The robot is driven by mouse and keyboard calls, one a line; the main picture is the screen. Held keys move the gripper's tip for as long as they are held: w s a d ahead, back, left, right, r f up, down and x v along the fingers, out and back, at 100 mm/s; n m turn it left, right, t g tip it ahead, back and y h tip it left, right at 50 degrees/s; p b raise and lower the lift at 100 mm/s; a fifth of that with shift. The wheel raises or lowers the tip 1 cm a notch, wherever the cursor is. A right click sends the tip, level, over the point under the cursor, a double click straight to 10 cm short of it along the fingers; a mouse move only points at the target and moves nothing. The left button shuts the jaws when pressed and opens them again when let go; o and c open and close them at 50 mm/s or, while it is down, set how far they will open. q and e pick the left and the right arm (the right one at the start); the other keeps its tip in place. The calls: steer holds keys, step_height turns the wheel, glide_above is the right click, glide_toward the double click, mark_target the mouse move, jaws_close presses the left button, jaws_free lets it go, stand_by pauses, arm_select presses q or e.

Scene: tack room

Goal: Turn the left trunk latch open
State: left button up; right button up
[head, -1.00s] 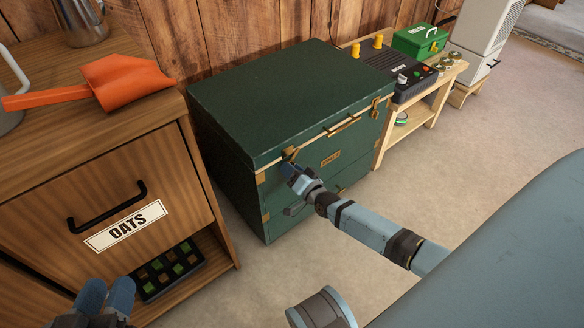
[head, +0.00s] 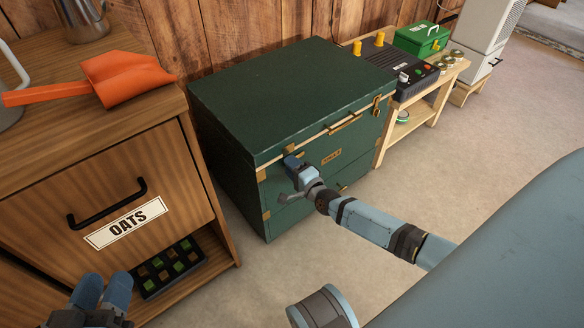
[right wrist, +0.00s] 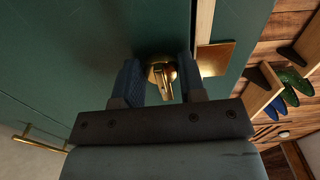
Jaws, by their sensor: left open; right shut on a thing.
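The dark green trunk (head: 285,95) stands against the wood wall with its lid down. Its right brass latch (head: 376,106) shows at the front right. My right gripper (head: 292,163) is at the front left of the trunk and covers most of the left latch. In the right wrist view the brass left latch (right wrist: 163,76) sits between the two blue fingers of my right gripper (right wrist: 158,82), which is shut on it. The latch's exact turn is hard to tell. My left gripper (head: 104,290) is open and empty at the lower left, in front of the wooden cabinet.
The wooden cabinet (head: 60,190) with an OATS label (head: 125,222) and an orange scoop (head: 120,80) stands left of the trunk. A low bench (head: 440,90) with a dark control box (head: 395,65) and a green box (head: 420,38) is at the right. The floor in front is clear.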

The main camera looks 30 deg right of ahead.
steer(key=shift+m, duration=0.4)
steer(key=o, duration=0.9)
steer(key=shift+c, duration=0.2)
arm_select(q)
steer(key=shift+f, duration=0.1)
arm_select(e)
steer(key=shift+s, duration=0.1)
arm_select(q)
step_height(320, 180, up, 5)
steer(key=t+p, duration=0.2)
steer(key=p, duration=0.2)
steer(key=shift+s+a+n, duration=0.1)
steer(key=shift+s+n, duration=0.05)
steer(key=shift+n, duration=0.25)
arm_select(e)
steer(key=s+d, duration=0.1)
steer(key=s, duration=1.2)
steer(key=shift+s, duration=0.3)
